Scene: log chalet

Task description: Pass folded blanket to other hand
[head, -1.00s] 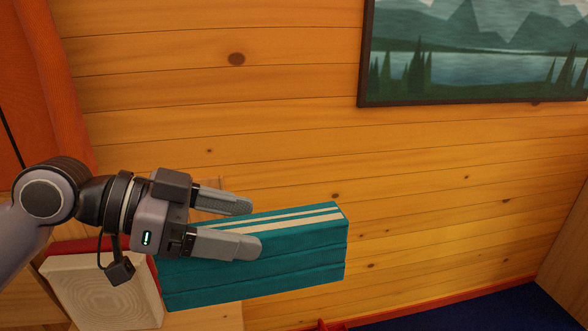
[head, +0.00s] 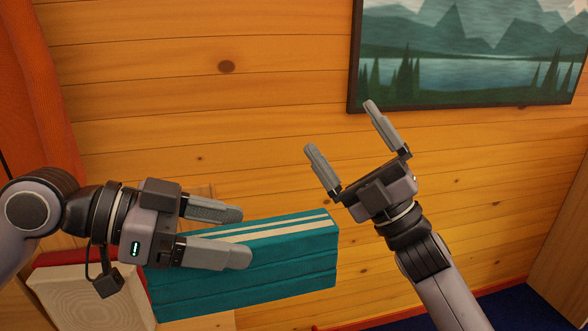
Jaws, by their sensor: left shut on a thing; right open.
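The folded blanket (head: 270,275) is teal with two white stripes along its top and lies in the lower middle of the head view. My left gripper (head: 241,236) comes in from the left, over the blanket's left part, and is shut on it. The gripper's body hides part of the blanket's left end. My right gripper (head: 339,126) is open and empty, up and to the right of the blanket. Its fingers point up and to the left, and it is apart from the blanket.
A white and red block-like thing (head: 90,300) stands at the lower left, beside the blanket. A framed lake picture (head: 465,55) hangs on the log wall (head: 130,100) behind. An orange curtain-like cloth (head: 55,90) hangs at the far left. Dark blue floor (head: 500,308) shows at the lower right.

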